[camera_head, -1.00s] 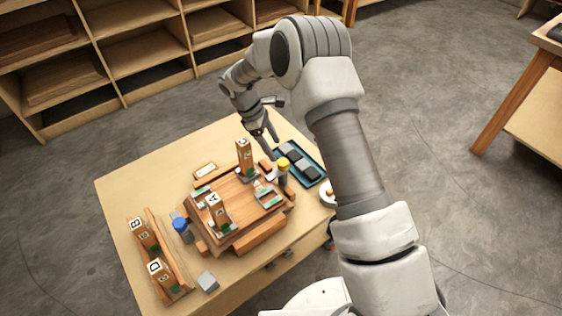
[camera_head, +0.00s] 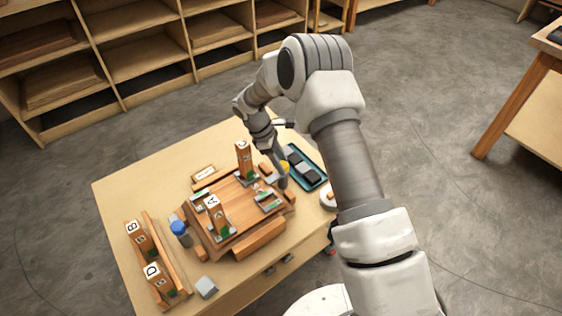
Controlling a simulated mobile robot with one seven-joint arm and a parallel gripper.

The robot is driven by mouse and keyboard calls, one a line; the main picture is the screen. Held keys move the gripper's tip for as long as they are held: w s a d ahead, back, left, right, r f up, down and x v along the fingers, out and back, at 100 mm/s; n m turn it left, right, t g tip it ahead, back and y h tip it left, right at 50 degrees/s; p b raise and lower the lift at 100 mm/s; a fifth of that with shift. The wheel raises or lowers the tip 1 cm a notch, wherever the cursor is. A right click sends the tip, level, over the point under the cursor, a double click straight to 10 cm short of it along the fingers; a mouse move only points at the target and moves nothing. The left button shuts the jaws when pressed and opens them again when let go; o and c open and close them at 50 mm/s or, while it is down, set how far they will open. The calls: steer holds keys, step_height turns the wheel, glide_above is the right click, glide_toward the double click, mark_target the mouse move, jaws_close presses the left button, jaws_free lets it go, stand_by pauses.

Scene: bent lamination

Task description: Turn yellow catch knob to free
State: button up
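The yellow catch knob (camera_head: 285,166) tops a grey post at the right side of the wooden fixture (camera_head: 236,204). My gripper (camera_head: 279,164) points down at the knob, and its fingers overlap the knob's left side in this view. Whether they touch it, or how far apart they are, I cannot tell. A blue knob (camera_head: 179,228) stands at the fixture's left side. Block C (camera_head: 243,158) and block A (camera_head: 214,217) stand upright on the fixture.
Blocks B (camera_head: 137,238) and D (camera_head: 157,279) stand in a wooden rack (camera_head: 172,262) at the left. A teal tray (camera_head: 316,183) with dark pieces lies right of my gripper. A grey block (camera_head: 206,287) is at the table's front. The table's back left (camera_head: 135,180) is clear.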

jaws_close()
steer(key=shift+m, duration=0.3)
steer(key=m, duration=0.2)
steer(key=m+g, duration=0.1)
steer(key=shift+w+m+g+y, duration=0.15)
steer(key=shift+m+g+y, duration=0.15)
steer(key=shift+m, duration=0.1)
steer(key=m+g+y, duration=0.1)
steer(key=m, duration=0.3)
steer(key=shift+w+d, duration=0.1)
steer(key=shift+d, duration=0.05)
steer(key=m+y, duration=0.1)
steer(key=m, duration=0.1)
steer(key=m+g+y, duration=0.1)
steer(key=m, duration=0.2)
steer(key=shift+d, duration=0.1)
steer(key=shift+d+m+y+p, duration=0.1)
steer(key=shift+m+y+p, duration=0.6)
steer(key=shift+m, duration=1.5)
steer(key=shift+y, duration=0.3)
steer(key=o, duration=0.7)
jaws_free()
